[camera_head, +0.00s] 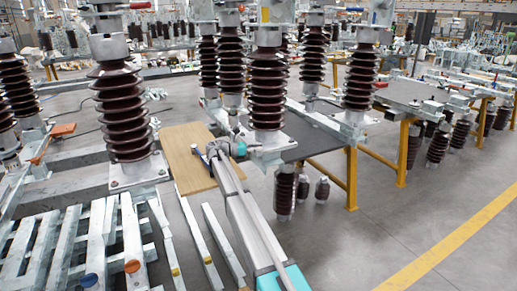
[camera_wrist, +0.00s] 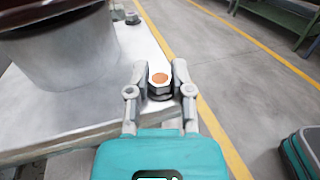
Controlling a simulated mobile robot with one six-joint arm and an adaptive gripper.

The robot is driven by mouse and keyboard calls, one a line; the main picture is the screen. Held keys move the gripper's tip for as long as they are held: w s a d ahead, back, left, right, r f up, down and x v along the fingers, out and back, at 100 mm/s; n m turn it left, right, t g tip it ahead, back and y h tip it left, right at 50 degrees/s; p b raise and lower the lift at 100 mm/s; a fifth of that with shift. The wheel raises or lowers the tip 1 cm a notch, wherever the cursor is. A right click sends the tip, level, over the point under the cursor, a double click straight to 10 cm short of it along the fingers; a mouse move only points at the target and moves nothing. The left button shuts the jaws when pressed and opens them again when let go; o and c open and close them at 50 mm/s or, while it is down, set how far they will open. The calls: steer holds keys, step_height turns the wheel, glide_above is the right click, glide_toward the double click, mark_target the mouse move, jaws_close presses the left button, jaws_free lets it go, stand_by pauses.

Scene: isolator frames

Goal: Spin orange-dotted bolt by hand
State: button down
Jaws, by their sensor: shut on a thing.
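The orange-dotted bolt (camera_wrist: 159,78) stands at the near right corner of a pale metal base plate (camera_wrist: 98,112) in the wrist view. Its hex head has an orange dot on top. My gripper (camera_wrist: 160,72) has one finger on each side of the head and is shut on it. In the head view, my teal gripper (camera_head: 240,149) is at the foot of a brown ribbed insulator (camera_head: 267,92). The bolt is too small to make out there. The fingers hide part of the bolt's sides.
The insulator's grey foot (camera_wrist: 65,55) rises left of the bolt, with another bolt (camera_wrist: 132,18) farther along the plate. A wooden board (camera_head: 188,160) lies left of my arm. Several more insulators stand around. Open floor with a yellow line (camera_head: 455,240) is at right.

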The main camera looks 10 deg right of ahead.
steer(key=shift+w+m+g, duration=0.15)
steer(key=shift+m+g, duration=0.55)
steer(key=shift+g, duration=0.4)
steer(key=shift+c, duration=2.4)
jaws_free()
steer(key=w+a, duration=0.1)
steer(key=a, duration=1.1)
steer(key=shift+w, duration=0.15)
steer(key=shift+d, duration=0.1)
